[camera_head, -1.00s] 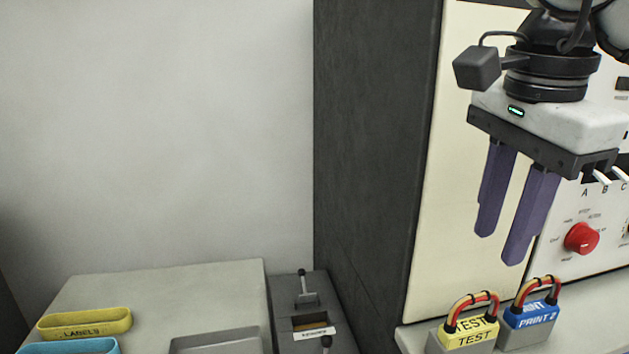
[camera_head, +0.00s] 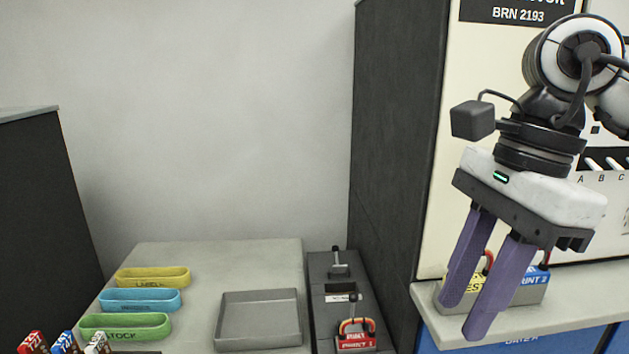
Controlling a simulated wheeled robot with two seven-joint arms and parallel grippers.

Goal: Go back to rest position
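My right gripper (camera_head: 462,318) hangs at the right, its two purple fingers pointing down and apart with nothing between them. It is in front of the grey shelf and partly covers a yellow TEST block (camera_head: 481,275) and a blue PRINT 2 block (camera_head: 533,278), which both stand in a grey holder. Whether the fingers touch these blocks I cannot tell, but they appear in front of them. My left gripper is not in view.
A grey table holds yellow (camera_head: 153,277), blue (camera_head: 140,300) and green (camera_head: 125,326) trays and an empty grey tray (camera_head: 259,338). Several small blocks (camera_head: 66,342) are at the lower left. A tall dark cabinet side (camera_head: 398,150) stands mid-right.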

